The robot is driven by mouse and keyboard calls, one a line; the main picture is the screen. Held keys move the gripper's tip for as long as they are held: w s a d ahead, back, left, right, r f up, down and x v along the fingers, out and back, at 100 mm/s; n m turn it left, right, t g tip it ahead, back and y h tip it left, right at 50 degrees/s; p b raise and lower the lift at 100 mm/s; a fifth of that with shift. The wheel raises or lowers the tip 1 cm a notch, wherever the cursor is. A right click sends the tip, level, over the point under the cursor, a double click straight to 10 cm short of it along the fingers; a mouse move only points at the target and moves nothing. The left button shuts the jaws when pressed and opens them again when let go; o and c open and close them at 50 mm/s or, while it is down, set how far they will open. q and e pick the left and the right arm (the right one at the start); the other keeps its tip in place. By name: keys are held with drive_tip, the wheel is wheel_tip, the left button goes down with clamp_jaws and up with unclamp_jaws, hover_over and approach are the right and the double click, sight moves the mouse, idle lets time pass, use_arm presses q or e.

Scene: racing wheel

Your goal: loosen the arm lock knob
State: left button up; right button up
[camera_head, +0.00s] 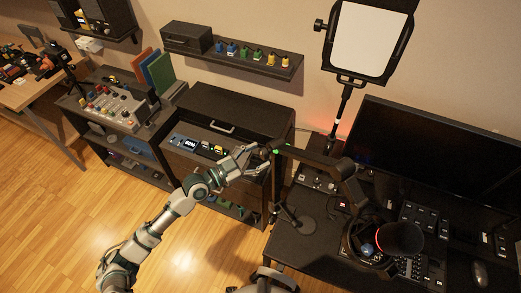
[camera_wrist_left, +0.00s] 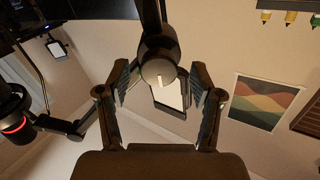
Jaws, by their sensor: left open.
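The dark arm lock knob (camera_wrist_left: 158,70) is round with a pale mark on its face. It sits at a joint of the black boom arm (camera_head: 308,156). My left gripper (camera_head: 254,159) is open at the left end of that arm. In the left wrist view the two fingers of my left gripper (camera_wrist_left: 160,92) stand apart on either side of the knob, with a gap at each side. I cannot tell how deep the knob is between them. In the head view the knob is mostly hidden by the gripper. My right gripper is not clearly visible.
The boom arm carries a microphone (camera_head: 400,239) over the black desk (camera_head: 310,250). A lit panel (camera_head: 372,42) on a stand and a monitor (camera_head: 440,140) rise behind. A dark cabinet (camera_head: 240,105) stands behind my left gripper. The wooden floor at lower left is open.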

use_arm(q)
drive_tip(key=shift+x, duration=0.8)
drive_tip(key=shift+s, duration=0.15)
drive_tip(key=shift+a, duration=0.1)
drive_tip(key=shift+c, duration=1.2)
drive_tip(key=shift+a, duration=0.1)
drive_tip(key=c, duration=0.9)
